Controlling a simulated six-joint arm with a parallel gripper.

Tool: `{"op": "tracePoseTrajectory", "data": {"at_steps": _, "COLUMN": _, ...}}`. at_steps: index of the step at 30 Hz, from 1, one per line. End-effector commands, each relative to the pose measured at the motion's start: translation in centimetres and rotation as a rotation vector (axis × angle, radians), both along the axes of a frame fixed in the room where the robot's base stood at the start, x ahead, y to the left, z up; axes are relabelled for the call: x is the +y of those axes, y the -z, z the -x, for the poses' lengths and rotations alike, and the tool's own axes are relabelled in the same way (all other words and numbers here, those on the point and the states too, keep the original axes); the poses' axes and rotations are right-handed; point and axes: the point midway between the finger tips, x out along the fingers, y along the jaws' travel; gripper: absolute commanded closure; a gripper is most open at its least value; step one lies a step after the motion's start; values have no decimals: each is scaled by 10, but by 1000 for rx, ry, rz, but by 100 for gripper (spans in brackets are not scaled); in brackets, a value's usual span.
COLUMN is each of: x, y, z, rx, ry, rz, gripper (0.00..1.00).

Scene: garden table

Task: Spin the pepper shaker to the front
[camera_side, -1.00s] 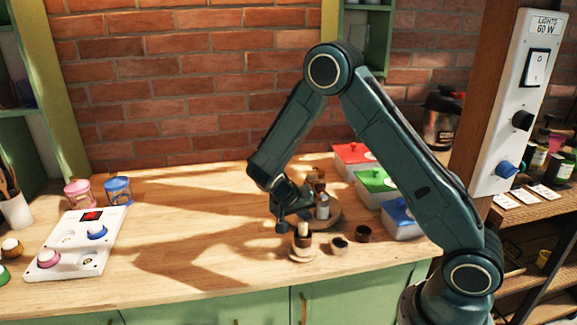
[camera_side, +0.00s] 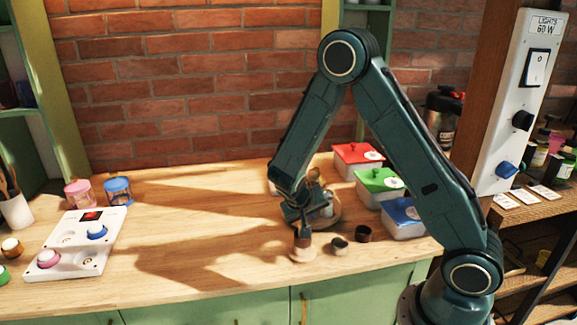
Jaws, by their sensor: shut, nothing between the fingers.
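A round wooden turntable (camera_side: 335,219) stands on the counter, partly hidden behind my arm. A small shaker with a pale body (camera_side: 327,208) stands on it, just right of my gripper. Other brownish items on the turntable are mostly covered by my arm. I cannot tell which one is the pepper shaker. My gripper (camera_side: 304,231) is shut and empty, pointing down at the turntable's front left. It overlaps the top of a small brown pot (camera_side: 302,250) on a pale round base. I cannot tell whether they touch.
Two small dark cups (camera_side: 340,246) (camera_side: 363,233) stand front right of my gripper. Red (camera_side: 358,159), green (camera_side: 379,185) and blue (camera_side: 403,218) lidded boxes line the right side. A white control panel (camera_side: 75,244) is at left. The middle-left counter is clear.

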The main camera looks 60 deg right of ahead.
Motion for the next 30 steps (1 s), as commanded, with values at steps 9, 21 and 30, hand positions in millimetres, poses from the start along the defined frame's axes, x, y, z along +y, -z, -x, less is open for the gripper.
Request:
{"op": "tracePoseTrajectory", "data": {"at_steps": 9, "x": -7, "y": 0, "z": 9, "rx": -1, "ry": -22, "rz": 0, "gripper": 100}}
{"op": "tracePoseTrajectory", "data": {"at_steps": 21, "x": -17, "y": 0, "z": 19, "rx": 0, "ry": -21, "rz": 0, "gripper": 100}}
{"op": "tracePoseTrajectory", "data": {"at_steps": 30, "x": -25, "y": 0, "z": 25, "rx": 0, "ry": -21, "rz": 0, "gripper": 100}}
